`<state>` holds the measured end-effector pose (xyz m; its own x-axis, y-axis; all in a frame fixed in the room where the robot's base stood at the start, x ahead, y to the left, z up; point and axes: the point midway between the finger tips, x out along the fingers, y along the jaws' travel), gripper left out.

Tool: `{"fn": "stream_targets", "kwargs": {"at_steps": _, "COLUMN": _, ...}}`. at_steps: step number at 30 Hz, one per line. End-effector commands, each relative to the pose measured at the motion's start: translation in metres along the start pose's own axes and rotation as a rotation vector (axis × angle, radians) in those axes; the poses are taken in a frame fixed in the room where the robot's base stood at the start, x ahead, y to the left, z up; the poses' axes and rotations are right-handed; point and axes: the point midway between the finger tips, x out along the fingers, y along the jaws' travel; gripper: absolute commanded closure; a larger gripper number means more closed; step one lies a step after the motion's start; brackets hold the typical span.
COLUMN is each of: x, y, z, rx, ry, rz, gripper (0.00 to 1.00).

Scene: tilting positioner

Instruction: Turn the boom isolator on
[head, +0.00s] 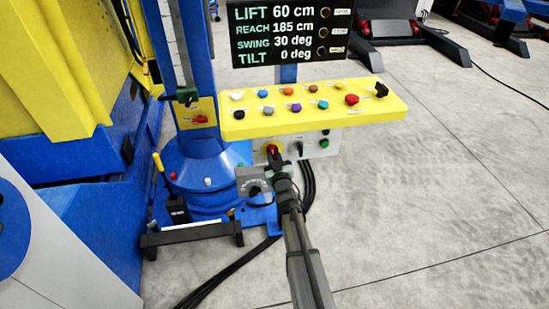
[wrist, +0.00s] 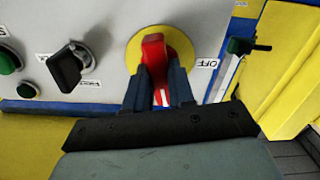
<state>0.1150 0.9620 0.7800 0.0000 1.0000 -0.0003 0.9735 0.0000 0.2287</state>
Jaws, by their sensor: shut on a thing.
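The boom isolator is a red handle (wrist: 154,52) on a round yellow plate (wrist: 182,46), in the upper middle of the wrist view. An "OFF" label (wrist: 208,63) sits to the right of the plate. My gripper (wrist: 160,80) is shut on the red handle, one dark finger on each side. A white mark shows at the handle's lower end, between the fingers. In the head view the isolator (head: 272,148) is small, below the yellow button console (head: 310,112). My gripper (head: 276,163) reaches it from below and partly hides it.
A black selector knob (wrist: 68,66) and green buttons (wrist: 8,60) are left of the isolator in the wrist view. The display (head: 291,32) reads lift 60 cm, reach 185 cm, swing 30 deg, tilt 0 deg. A blue column base (head: 205,165) stands left; clear floor (head: 430,210) lies right.

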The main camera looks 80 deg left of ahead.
Motion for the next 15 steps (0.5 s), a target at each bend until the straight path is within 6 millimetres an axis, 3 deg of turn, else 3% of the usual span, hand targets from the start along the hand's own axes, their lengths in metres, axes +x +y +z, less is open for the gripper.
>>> {"fn": "stream_targets", "kwargs": {"at_steps": 15, "x": 0.0037, "y": 0.0006, "z": -0.0014, "rx": 0.231, "ry": 0.005, "rz": 0.000, "gripper": 1.00}}
